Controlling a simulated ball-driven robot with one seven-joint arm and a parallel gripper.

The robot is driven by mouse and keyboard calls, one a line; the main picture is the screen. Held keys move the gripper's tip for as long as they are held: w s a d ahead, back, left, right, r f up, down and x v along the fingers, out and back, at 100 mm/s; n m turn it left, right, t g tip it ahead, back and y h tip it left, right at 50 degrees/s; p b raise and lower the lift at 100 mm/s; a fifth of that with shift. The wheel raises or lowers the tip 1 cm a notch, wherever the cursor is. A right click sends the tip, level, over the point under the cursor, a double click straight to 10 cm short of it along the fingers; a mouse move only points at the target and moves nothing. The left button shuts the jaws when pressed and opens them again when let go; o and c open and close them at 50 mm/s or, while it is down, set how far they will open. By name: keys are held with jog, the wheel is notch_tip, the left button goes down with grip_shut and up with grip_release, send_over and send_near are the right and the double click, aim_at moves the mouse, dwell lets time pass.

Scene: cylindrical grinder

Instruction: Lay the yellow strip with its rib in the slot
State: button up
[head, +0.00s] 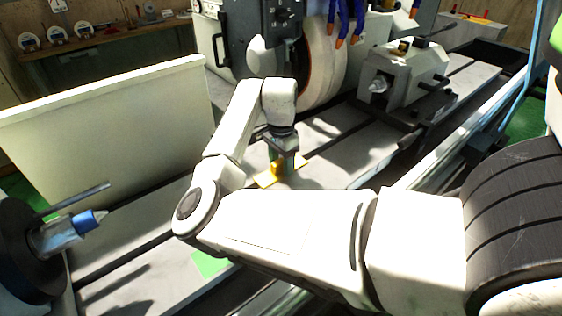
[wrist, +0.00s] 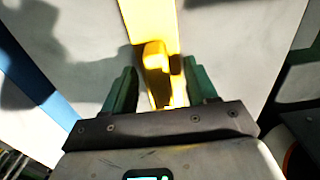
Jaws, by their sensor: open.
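The yellow strip (head: 267,180) lies on the grey machine table in the head view, under my gripper (head: 281,167). In the wrist view the yellow strip (wrist: 148,15) runs from the top edge down between the fingers, with a raised yellow block (wrist: 154,57) on it. My gripper (wrist: 160,92) has its two green fingers apart, one on each side of the raised block, with gaps showing. My wrist hides part of the strip in the head view. I cannot make out the rib or tell whether it sits in a slot.
The grinding wheel (head: 322,65) stands behind my arm, with blue hoses (head: 340,18) above it. A tailstock (head: 405,75) is on the table at right. A cream panel (head: 105,125) stands at left, and a spindle with a blue part (head: 84,222) is at front left.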

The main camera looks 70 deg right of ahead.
aim_at(281, 160)
jog(key=shift+r, duration=0.1)
notch_tip(281, 160, up, 11)
jog(key=b, duration=0.1)
jog(key=shift+f, duration=0.2)
dwell(0.8)
